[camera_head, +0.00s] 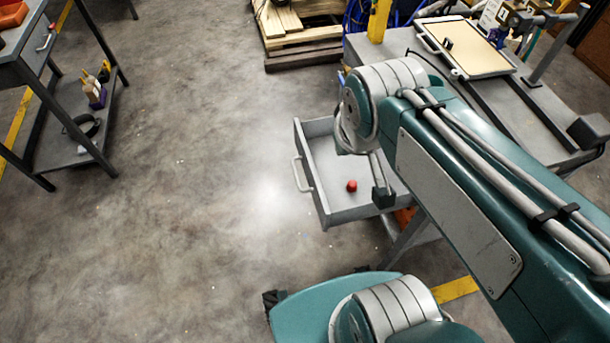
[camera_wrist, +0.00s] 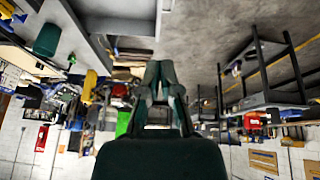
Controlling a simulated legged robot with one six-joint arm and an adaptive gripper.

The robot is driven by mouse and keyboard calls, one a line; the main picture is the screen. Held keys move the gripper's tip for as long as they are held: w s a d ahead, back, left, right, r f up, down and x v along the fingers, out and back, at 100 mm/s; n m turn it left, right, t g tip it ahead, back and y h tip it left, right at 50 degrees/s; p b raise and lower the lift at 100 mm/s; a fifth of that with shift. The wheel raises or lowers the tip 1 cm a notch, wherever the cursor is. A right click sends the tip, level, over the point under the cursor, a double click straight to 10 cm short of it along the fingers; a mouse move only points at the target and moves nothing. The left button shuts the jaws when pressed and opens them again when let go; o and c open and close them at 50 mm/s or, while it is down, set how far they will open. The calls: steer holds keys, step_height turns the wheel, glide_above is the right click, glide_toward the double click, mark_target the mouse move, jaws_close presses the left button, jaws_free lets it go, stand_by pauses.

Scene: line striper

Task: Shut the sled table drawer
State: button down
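The sled table drawer (camera_head: 328,206) is grey and pulled well out to the left from under the sled table (camera_head: 400,42). Its pale bar handle (camera_head: 301,174) is on its left front face. A small red object (camera_head: 352,186) lies inside. My arm covers part of the drawer's right and back. A dark end of my gripper (camera_head: 383,195) shows over the drawer's right part in the head view; contact cannot be told. In the wrist view my gripper (camera_wrist: 160,68) has its fingertips together with nothing seen between them. A grey panel at the wrist view's upper left may be the drawer or table.
A second grey table (camera_head: 30,72) with items on its lower shelf stands at the far left. Stacked wooden pallets (camera_head: 300,38) are at the back. The concrete floor (camera_head: 210,170) left of the drawer is clear.

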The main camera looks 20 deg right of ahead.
steer(key=w+a+f+n+g+h, duration=0.2)
steer(key=w+f+n+g, duration=0.1)
steer(key=w+f+n, duration=0.65)
steer(key=w+a+f+n+g+h, duration=0.15)
steer(key=w+f+n, duration=0.3)
steer(key=f, duration=0.55)
steer(key=w+a+f+n+g+h, duration=0.1)
steer(key=w+a+f+n, duration=0.15)
steer(key=w+f, duration=0.45)
steer(key=s+a+x, duration=0.1)
steer(key=s+x, duration=0.1)
steer(key=x, duration=0.9)
steer(key=shift+d+f, duration=0.15)
steer(key=shift+f, duration=0.4)
steer(key=shift+t+y, duration=0.25)
steer(key=d, duration=3.1)
steer(key=shift+d, duration=0.2)
steer(key=shift+r, duration=0.1)
steer(key=v, duration=1.2)
